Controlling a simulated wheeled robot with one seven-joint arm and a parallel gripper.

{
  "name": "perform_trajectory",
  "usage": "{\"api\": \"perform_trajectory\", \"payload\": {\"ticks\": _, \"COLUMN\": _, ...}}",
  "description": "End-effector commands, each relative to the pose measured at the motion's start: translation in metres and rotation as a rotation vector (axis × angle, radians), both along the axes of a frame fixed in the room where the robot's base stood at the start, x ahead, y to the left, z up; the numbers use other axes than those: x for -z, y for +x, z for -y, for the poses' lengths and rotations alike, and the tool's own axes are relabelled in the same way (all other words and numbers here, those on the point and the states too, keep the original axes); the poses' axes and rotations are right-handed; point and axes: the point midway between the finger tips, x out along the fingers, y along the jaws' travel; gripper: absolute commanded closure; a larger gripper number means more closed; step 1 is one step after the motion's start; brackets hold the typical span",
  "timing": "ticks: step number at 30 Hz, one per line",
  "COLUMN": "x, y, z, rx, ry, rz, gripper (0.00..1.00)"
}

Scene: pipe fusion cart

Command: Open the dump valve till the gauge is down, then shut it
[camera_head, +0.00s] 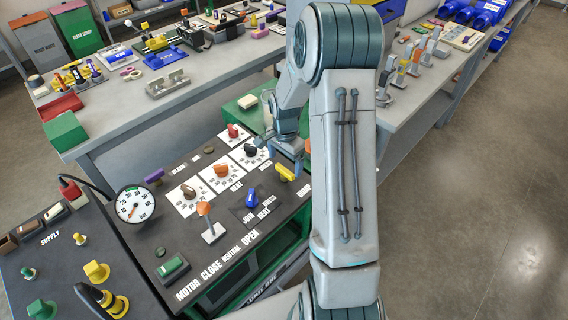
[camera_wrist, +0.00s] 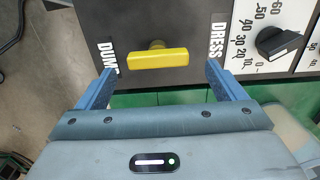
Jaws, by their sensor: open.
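The dump valve has a yellow bar handle (camera_wrist: 157,59) in the wrist view, lying nearly level across the picture. A DUMP label is at its left and a DRESS label at its right. In the head view the handle (camera_head: 285,172) is at the panel's far right edge. My gripper (camera_wrist: 160,70) is open, with one blue finger beyond each end of the handle; I see no contact. In the head view my gripper (camera_head: 284,163) is partly hidden by my arm. The round white gauge (camera_head: 135,204) stands at the panel's left; its needle is too small to read surely.
The black panel carries several knobs, an orange-topped lever (camera_head: 206,213), a blue selector (camera_head: 252,197) and a green switch (camera_head: 173,266). In the wrist view a black knob (camera_wrist: 278,43) is right of the handle. Grey benches (camera_head: 110,118) with tools stand behind.

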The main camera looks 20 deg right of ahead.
Motion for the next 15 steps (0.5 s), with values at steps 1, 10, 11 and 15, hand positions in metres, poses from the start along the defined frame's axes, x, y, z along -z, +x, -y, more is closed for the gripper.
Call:
{"api": "perform_trajectory", "payload": {"ticks": 1, "x": 0.007, "y": -0.002, "z": -0.001, "rx": 0.0, "ry": 0.001, "rz": -0.004, "gripper": 0.1}}
{"api": "perform_trajectory", "payload": {"ticks": 10, "x": 0.028, "y": -0.001, "z": -0.002, "rx": -0.001, "ry": -0.002, "rz": 0.001, "gripper": 0.1}}
{"api": "perform_trajectory", "payload": {"ticks": 11, "x": 0.028, "y": -0.002, "z": -0.002, "rx": 0.0, "ry": -0.002, "rz": 0.001, "gripper": 0.1}}
{"api": "perform_trajectory", "payload": {"ticks": 15, "x": 0.029, "y": -0.002, "z": -0.002, "rx": 0.0, "ry": -0.002, "rz": 0.002, "gripper": 0.1}}
